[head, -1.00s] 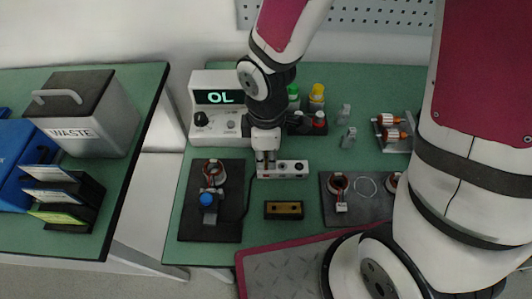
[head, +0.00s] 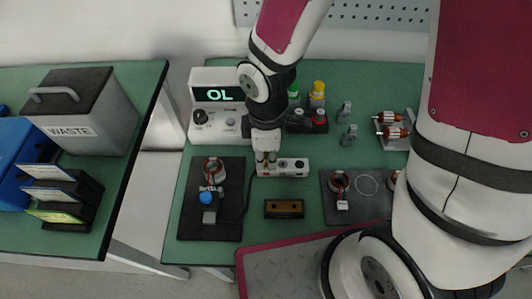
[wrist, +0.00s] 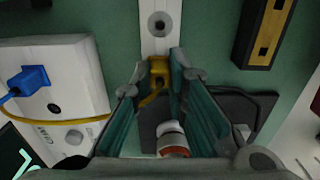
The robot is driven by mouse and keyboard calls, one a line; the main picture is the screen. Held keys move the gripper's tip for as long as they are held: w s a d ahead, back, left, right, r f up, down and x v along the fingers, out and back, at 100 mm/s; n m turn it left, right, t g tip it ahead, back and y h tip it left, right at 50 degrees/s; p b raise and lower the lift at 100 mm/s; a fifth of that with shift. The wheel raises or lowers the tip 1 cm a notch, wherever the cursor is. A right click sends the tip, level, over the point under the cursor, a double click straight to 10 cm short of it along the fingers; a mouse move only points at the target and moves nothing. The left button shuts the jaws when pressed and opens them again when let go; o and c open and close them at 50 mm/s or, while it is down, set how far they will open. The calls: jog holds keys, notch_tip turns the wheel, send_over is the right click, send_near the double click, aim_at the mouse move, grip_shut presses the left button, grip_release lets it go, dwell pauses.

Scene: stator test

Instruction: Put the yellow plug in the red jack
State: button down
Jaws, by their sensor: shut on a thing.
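The yellow plug (wrist: 159,68) is between the fingertips of my gripper (wrist: 160,72), which is shut on it. A yellow cable (wrist: 150,98) trails from the plug and runs to the left in the wrist view. The plug is at the white jack strip (wrist: 157,40); I cannot tell whether it touches the strip. One round grey-ringed socket (wrist: 158,24) shows beyond the plug. I cannot make out the red jack, which may be hidden by the plug or fingers. In the head view my gripper (head: 265,159) is over the left end of the strip (head: 284,172).
The white meter (head: 218,125) reads OL, and a blue plug (wrist: 28,79) sits in its face. A dark mat (head: 187,225) with a coil lies left of the strip. A dark-and-gold block (head: 284,209) is in front. Bottles (head: 317,93) stand behind.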

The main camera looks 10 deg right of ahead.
jog(key=c, duration=1.5)
grip_release()
jog(key=shift+r, duration=0.1)
notch_tip(320, 180, up, 12)
jog(key=shift+f, duration=0.1)
jog(key=s+d+r+m+t, duration=0.1)
jog(key=s+d+r+m, duration=0.2)
jog(key=d+r+m, duration=0.1)
jog(key=s+d+r+m+t+p, duration=0.1)
jog(key=s+d+r+m, duration=0.3)
jog(key=r+m, duration=0.1)
jog(key=s+d+r+m+t, duration=0.2)
jog(key=s+d+r+m, duration=0.1)
jog(key=d+r+m, duration=0.1)
jog(key=shift+s+d+r+m+p, duration=0.1)
jog(key=shift+d+r+m+p, duration=0.1)
jog(key=shift+r+m, duration=0.35)
jog(key=shift+s+d+r+m+p, duration=0.15)
jog(key=shift+r+m+p, duration=0.1)
jog(key=shift+m, duration=0.6)
